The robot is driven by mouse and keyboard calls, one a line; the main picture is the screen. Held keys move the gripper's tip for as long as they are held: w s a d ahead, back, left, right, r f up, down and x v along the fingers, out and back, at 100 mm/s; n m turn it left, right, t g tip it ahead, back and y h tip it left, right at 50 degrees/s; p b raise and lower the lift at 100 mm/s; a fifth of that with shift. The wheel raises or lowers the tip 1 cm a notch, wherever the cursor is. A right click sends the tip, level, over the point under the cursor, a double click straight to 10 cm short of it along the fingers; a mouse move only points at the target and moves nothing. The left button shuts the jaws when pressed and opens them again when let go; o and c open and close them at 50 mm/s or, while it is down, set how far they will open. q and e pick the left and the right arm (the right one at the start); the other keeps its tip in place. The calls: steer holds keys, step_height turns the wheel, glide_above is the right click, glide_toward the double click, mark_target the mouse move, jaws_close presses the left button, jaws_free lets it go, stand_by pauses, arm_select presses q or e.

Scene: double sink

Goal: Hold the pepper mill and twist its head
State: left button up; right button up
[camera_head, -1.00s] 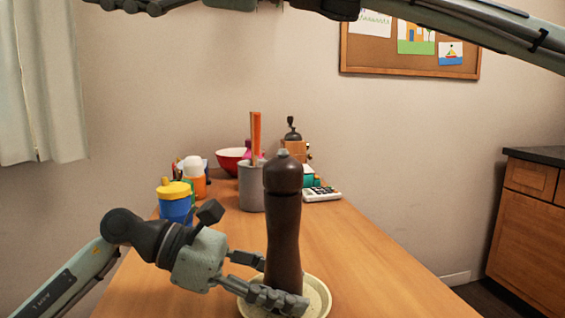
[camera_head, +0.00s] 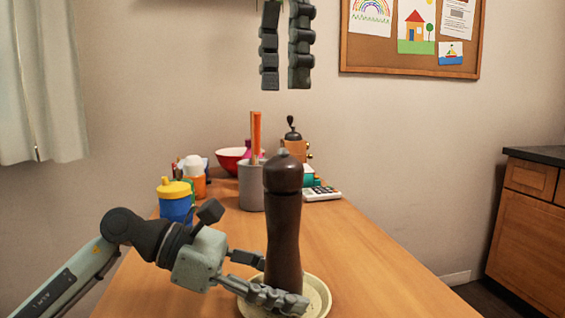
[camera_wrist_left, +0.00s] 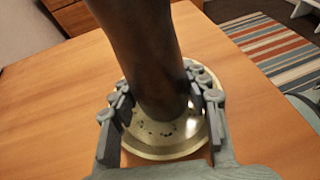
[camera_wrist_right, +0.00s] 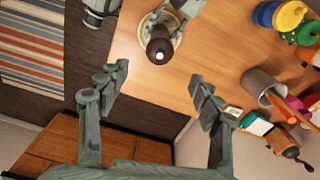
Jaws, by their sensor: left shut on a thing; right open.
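A tall dark brown pepper mill (camera_head: 284,225) stands upright on a pale round plate (camera_head: 322,297) on the table. My right gripper (camera_head: 283,85) is open and empty, pointing down high above the mill. In the right wrist view, the mill's head (camera_wrist_right: 159,47) is seen from above, beyond the open fingers (camera_wrist_right: 160,90).
Behind the mill stand a grey holder (camera_head: 251,187), a blue cup with a yellow lid (camera_head: 174,202), a red bowl (camera_head: 230,160), a wooden coffee grinder (camera_head: 293,148) and a calculator (camera_head: 322,194). The table's right side (camera_head: 380,265) is clear.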

mark_target(283, 156)
step_height(283, 156, down, 12)
steer(key=shift+r, duration=0.25)
steer(key=c, duration=1.2)
steer(key=shift+o, duration=0.2)
steer(key=shift+m, duration=0.3)
